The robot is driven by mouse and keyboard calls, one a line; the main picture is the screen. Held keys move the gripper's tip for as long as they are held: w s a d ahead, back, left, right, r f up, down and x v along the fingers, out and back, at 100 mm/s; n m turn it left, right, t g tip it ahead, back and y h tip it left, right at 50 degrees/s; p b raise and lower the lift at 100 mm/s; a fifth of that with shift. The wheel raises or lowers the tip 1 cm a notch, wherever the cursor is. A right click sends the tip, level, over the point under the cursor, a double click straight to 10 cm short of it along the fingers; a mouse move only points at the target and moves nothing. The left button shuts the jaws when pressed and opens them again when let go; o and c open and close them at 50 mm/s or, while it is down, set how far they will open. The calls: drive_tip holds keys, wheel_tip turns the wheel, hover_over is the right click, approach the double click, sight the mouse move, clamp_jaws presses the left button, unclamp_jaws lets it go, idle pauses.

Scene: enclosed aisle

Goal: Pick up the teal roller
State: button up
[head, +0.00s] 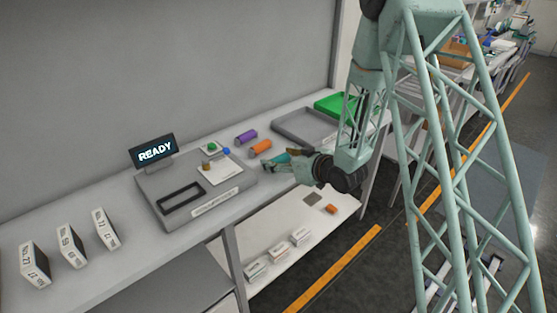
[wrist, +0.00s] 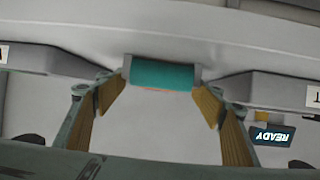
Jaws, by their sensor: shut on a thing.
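The teal roller (wrist: 162,74) lies crosswise between the fingertips in the wrist view, its grey ends against the wooden finger pads. My gripper (wrist: 163,82) is shut on it. In the head view my gripper (head: 277,161) is low over the workbench, right of the grey machine and close to the orange roller. The roller is hard to tell from my teal fingers there. I cannot tell whether it touches the bench top.
An orange roller (head: 260,147) and a purple roller (head: 246,136) lie behind my gripper. A grey tray (head: 283,127) and green tray (head: 327,104) stand farther along. The grey machine (head: 165,211) has a READY screen (head: 154,151). Several white numbered blocks stand at left; a shelf (head: 262,234) runs below.

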sight(279, 157)
drive_tip(key=shift+r, duration=0.15)
drive_tip(key=shift+r+p, duration=0.5)
drive_tip(key=shift+r, duration=1.1)
drive_tip(key=s+d, duration=0.3)
drive_tip(key=s, duration=0.4)
drive_tip(key=s+d+r, duration=0.1)
drive_tip(key=s+d, duration=0.2)
drive_tip(key=s, duration=0.4)
drive_tip(key=shift+s+d+r+p, duration=0.25)
drive_tip(key=shift+d+p, duration=0.15)
drive_tip(key=shift+p, duration=0.05)
